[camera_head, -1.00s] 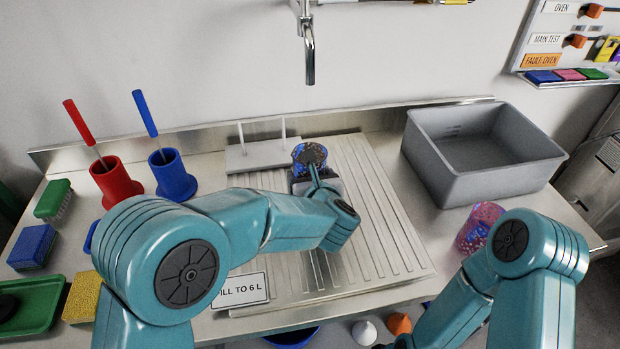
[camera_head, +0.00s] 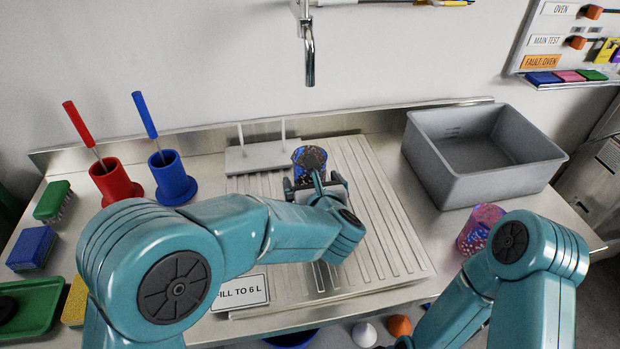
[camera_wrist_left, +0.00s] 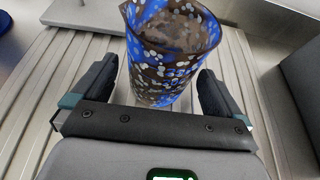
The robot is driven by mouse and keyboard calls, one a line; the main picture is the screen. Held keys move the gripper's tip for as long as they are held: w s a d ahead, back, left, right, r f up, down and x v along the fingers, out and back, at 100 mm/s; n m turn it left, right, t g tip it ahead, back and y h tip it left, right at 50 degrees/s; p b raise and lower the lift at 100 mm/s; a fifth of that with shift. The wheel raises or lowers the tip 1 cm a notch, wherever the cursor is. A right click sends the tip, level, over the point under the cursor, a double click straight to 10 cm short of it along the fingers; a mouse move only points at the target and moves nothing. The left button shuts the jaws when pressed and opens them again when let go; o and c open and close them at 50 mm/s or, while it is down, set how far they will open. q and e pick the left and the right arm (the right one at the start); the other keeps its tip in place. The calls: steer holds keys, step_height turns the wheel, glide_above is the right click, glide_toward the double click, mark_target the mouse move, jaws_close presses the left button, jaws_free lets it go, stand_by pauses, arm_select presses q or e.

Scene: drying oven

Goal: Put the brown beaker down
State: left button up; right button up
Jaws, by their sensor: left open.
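The brown beaker (camera_head: 309,160), speckled with blue and white, stands upright on the ribbed draining board (camera_head: 372,215). It also shows in the left wrist view (camera_wrist_left: 168,62), just beyond and between my finger tips. My left gripper (camera_head: 316,187) is open at the near side of the beaker, with a finger to each side and a visible gap to it. In the left wrist view the left gripper (camera_wrist_left: 158,88) holds nothing. My right arm comes in at the lower right, and its gripper is out of view.
A pink and blue speckled beaker (camera_head: 480,228) stands at the right, near my right arm. A grey tub (camera_head: 485,150) is at the back right. A white peg rack (camera_head: 260,155) is behind left of the beaker. Red (camera_head: 115,183) and blue (camera_head: 172,178) holders stand left. A tap (camera_head: 308,50) hangs above.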

arm_select(q)
steer(key=v, duration=0.9)
steer(key=shift+s+d+r, duration=0.1)
steer(key=shift+s+r, duration=0.05)
steer(key=shift+s, duration=0.05)
steer(key=shift+s, duration=0.1)
